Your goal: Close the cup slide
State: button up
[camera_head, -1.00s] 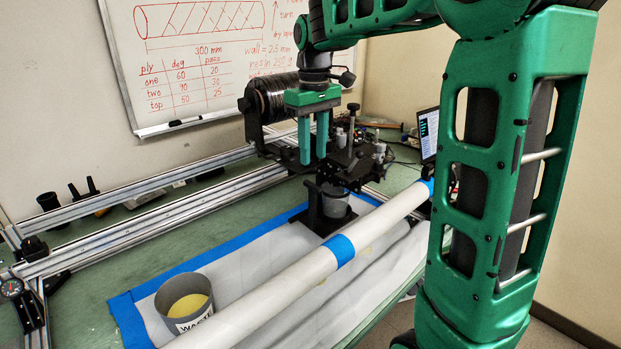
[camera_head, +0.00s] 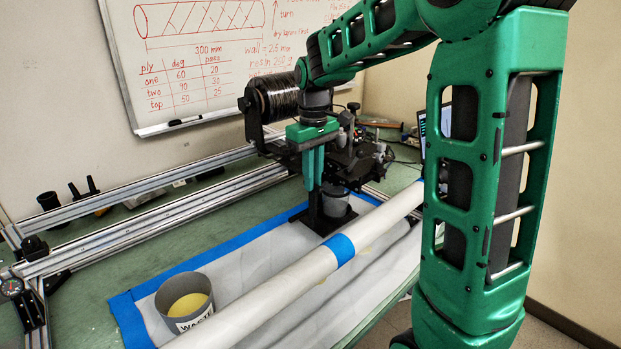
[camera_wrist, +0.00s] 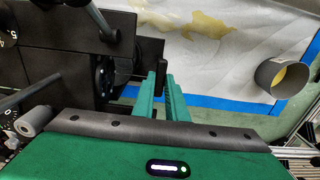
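The winding carriage (camera_head: 365,150) is a dark assembly with small grey bottles, at the back middle of the bench. A grey cup (camera_head: 336,206) sits low beneath it on a black stand (camera_head: 318,215), which seems to be the slide area; the slide's exact position is unclear. My gripper (camera_head: 315,188) points down just left of the carriage, its green fingers drawn close together. In the wrist view the fingers (camera_wrist: 160,76) show a narrow gap, beside a dark plate (camera_wrist: 150,52) of the carriage.
A white tube (camera_head: 285,285) with blue tape runs diagonally across the front. A grey waste cup (camera_head: 166,308) with yellow contents stands left of it, also in the wrist view (camera_wrist: 267,82). Aluminium rails (camera_head: 130,235) cross the bench. A black spool (camera_head: 275,97) is close behind my gripper.

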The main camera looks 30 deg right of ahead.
jog(key=shift+w+d, duration=0.2)
jog(key=shift+d, duration=0.55)
jog(key=shift+w+d, duration=0.2)
jog(key=shift+d, duration=0.6)
jog(key=shift+w+d, duration=0.2)
jog(key=shift+d, duration=0.55)
grip_shut()
jog(key=o, duration=0.7)
grip_release()
jog(key=shift+r, duration=0.1)
notch_tip(320, 180, up, 11)
jog(key=shift+f, duration=0.2)
